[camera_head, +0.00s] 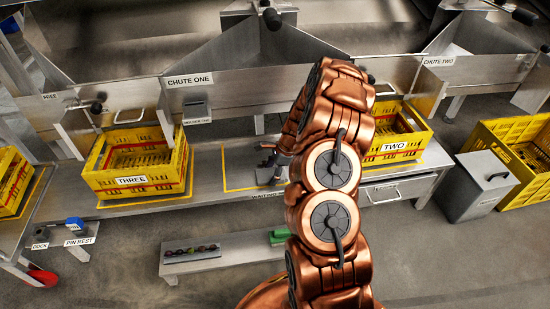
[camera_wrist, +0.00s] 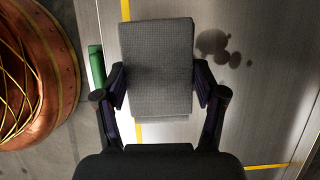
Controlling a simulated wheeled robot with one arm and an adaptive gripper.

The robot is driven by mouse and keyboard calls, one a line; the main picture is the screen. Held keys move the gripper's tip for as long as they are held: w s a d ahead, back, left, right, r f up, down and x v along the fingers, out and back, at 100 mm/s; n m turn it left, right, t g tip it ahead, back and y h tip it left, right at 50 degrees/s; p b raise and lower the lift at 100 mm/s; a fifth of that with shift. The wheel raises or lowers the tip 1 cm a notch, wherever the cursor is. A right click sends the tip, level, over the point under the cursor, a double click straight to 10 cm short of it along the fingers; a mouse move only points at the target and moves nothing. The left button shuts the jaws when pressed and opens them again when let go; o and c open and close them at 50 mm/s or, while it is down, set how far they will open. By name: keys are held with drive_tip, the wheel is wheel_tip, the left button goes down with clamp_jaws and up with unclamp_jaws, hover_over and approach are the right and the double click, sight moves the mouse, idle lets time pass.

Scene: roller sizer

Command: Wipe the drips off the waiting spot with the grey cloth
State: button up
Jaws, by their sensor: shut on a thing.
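My gripper (camera_wrist: 159,82) is shut on the grey cloth (camera_wrist: 157,58), a folded block with a woven face, held between both fingers in the wrist view. Dark drips (camera_wrist: 214,43) lie as several round blots on the metal surface just right of the cloth. In the head view my gripper (camera_head: 271,165) is over the waiting spot (camera_head: 224,170), a yellow-outlined area on the bench between crates three and two. My arm hides the right part of that spot, and I cannot make out the drips there. Whether the cloth touches the metal is unclear.
Yellow crate three (camera_head: 137,163) stands left of the spot and yellow crate two (camera_head: 398,137) right of it. Chute one (camera_head: 225,85) rises behind. A low shelf (camera_head: 225,250) with small coloured items and a green block (camera_head: 279,236) is in front. A grey lidded bin (camera_head: 477,190) stands right.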

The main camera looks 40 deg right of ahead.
drive_tip(key=shift+s+a+r+p, duration=0.2)
drive_tip(key=shift+r+p, duration=0.2)
drive_tip(key=shift+r, duration=0.05)
drive_tip(key=shift+w+r+p, duration=0.1)
drive_tip(key=shift+r+p, duration=0.2)
drive_tip(key=shift+r, duration=0.6)
wheel_tip(320, 180, up, 2)
drive_tip(key=shift+d+r+p, duration=0.1)
drive_tip(key=shift+p, duration=0.9)
drive_tip(key=shift+r+p, duration=1.35)
drive_tip(key=shift+r, duration=0.25)
